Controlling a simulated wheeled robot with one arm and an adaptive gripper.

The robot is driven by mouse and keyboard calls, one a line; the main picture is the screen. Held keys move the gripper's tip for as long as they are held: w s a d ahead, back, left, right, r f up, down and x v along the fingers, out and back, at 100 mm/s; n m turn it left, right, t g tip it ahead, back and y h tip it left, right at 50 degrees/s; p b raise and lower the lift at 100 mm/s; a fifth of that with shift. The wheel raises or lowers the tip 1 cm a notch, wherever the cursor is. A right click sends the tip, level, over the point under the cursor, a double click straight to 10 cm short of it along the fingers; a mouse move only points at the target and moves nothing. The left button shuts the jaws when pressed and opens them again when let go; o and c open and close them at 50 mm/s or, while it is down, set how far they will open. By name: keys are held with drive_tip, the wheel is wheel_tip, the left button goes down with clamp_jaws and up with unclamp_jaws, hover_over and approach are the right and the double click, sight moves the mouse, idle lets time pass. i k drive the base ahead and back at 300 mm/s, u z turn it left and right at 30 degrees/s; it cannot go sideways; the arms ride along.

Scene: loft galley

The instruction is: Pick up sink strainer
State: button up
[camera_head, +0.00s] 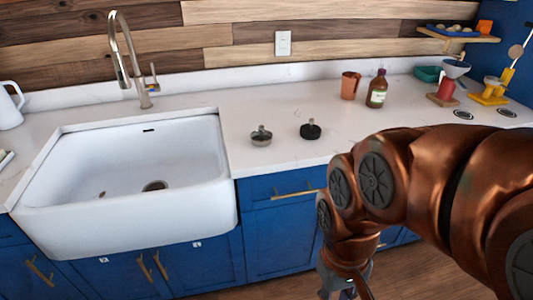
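A small silver round piece with an upright knob (261,136), which looks like the sink strainer, sits on the white counter just right of the sink. A similar black round piece with a knob (310,129) sits a little to its right, apart from it. My gripper (345,292) hangs low at the bottom edge, in front of the blue cabinets, below and to the right of both pieces. It touches neither. Its fingertips are cut off by the frame, so its opening is unclear.
The white sink (130,215) has a drain and a small brown bit inside. A tall faucet (125,60) stands behind it. A copper mug (350,85), a brown bottle (377,90) and a red stand with a funnel (447,88) are farther back right. Counter around the two pieces is clear.

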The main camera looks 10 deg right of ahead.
sight(261, 138)
drive_tip(key=k, duration=0.65)
drive_tip(key=u, duration=1)
drive_tip(key=i, duration=0.6)
drive_tip(key=u, duration=0.7)
drive_tip(key=i, duration=0.75)
drive_tip(key=z, duration=0.8)
drive_tip(key=i, duration=0.7)
drive_tip(key=z, duration=0.85)
